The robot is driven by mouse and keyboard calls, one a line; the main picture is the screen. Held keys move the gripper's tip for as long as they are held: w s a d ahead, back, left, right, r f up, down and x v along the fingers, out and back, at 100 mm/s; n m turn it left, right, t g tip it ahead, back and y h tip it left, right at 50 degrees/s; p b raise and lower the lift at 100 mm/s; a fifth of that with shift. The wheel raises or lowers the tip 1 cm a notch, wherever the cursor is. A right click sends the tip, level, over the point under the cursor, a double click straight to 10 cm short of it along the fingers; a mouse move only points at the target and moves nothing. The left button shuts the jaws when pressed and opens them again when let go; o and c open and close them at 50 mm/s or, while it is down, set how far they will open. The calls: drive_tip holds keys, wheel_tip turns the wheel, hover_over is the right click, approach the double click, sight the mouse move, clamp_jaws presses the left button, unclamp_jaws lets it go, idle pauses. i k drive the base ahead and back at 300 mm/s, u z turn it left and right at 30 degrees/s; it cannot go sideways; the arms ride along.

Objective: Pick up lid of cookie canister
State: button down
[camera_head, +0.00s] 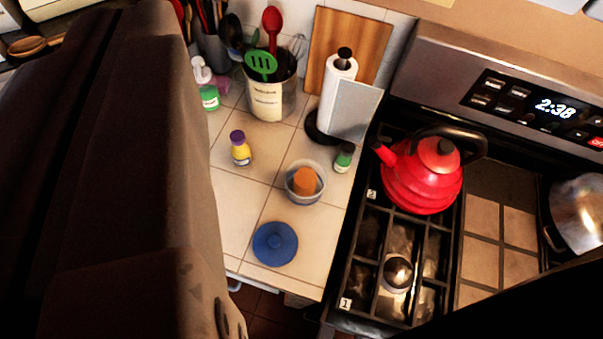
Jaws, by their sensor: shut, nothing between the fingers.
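A large dark part of my own body fills the left side of the view. My gripper's fingertips are not in view, and nothing is seen touching the lid.
A small yellow bottle with a purple cap (240,150) and a green-labelled jar (344,158) stand nearby. Behind are a utensil crock (266,102) and paper towel holder (339,85). The stove with a red kettle (422,177) borders the right. Counter left of the lid is clear.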

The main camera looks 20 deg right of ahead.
sight(274, 244)
drive_tip(key=z, duration=0.1)
drive_tip(key=k, duration=1.4)
drive_tip(key=z, duration=0.05)
